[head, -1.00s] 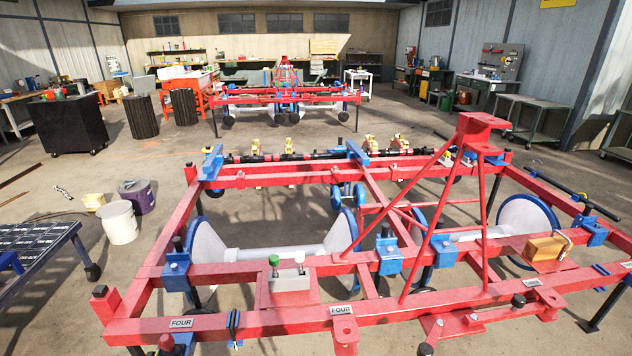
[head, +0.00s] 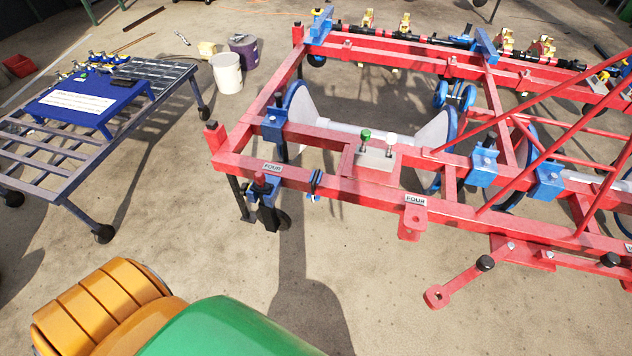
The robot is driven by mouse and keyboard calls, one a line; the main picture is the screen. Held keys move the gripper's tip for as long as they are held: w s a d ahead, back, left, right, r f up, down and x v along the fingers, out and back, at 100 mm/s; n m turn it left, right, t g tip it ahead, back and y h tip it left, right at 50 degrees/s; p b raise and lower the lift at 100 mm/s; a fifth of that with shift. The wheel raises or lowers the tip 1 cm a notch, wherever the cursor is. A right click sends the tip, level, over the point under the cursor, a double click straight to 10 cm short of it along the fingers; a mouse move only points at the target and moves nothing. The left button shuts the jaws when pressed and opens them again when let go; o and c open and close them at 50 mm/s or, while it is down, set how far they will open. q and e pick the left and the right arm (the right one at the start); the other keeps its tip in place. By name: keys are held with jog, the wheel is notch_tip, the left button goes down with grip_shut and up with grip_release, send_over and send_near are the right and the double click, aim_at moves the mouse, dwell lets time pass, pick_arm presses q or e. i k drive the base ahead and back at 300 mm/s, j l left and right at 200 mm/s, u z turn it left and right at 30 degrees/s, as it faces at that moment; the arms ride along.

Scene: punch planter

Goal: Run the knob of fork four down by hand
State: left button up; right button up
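The red frame (head: 340,183) carries two plates reading FOUR, one near its left front corner (head: 272,167) and one further right (head: 415,200). Beside the left plate, a blue bracket (head: 266,214) with a dark red knob (head: 260,180) sits at the front beam. Which part is the fork, and how far its knob is run down, I cannot tell. A green knob (head: 366,135) and a white knob (head: 390,139) stand on a grey block on the frame. Neither of my grippers is in view.
A slatted grey wheeled table (head: 60,165) at the left holds a blue stand (head: 92,98) with several small blue parts. A white bucket (head: 227,73) and a purple bucket (head: 244,50) stand behind. The concrete floor before the frame's left corner is clear.

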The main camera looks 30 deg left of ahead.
aim_at(244, 188)
jog(key=u, duration=1.4)
jog(key=j+z, duration=0.2)
jog(key=j, duration=0.25)
jog(key=j+z, duration=0.2)
jog(key=j, duration=0.3)
jog(key=j+z, duration=0.2)
jog(key=j, duration=0.25)
jog(key=j+z, duration=0.25)
jog(key=j, duration=0.2)
jog(key=k+j+z, duration=0.2)
jog(key=j, duration=0.25)
jog(key=j+z, duration=0.2)
jog(key=j, duration=0.25)
jog(key=k+j+z, duration=0.2)
jog(key=j, duration=0.2)
